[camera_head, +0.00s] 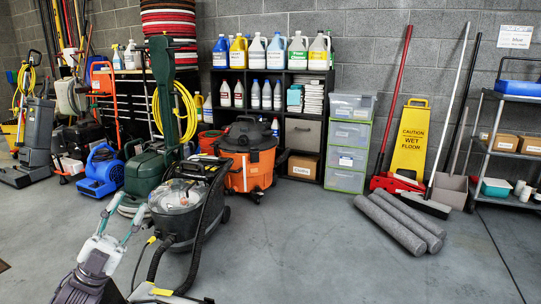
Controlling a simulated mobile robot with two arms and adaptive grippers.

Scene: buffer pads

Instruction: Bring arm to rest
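My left gripper (125,213) reaches in from the lower left, pointing up and away from me. Its two teal-tipped fingers are spread apart, and I see nothing held between them. It appears in front of the black floor machine with a clear-topped tank (178,197); how far apart they are I cannot tell. My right arm and gripper do not show. A stack of round red and dark buffer pads (168,22) is at the top, left of the shelf, partly cut off by the picture's edge.
An orange wet vacuum (248,152), green machine (146,172) and blue blower (99,173) stand along the left and middle. Rolled grey mats (398,222) lie on the floor near a yellow wet-floor sign (411,140). The front middle and right floor (330,265) is clear.

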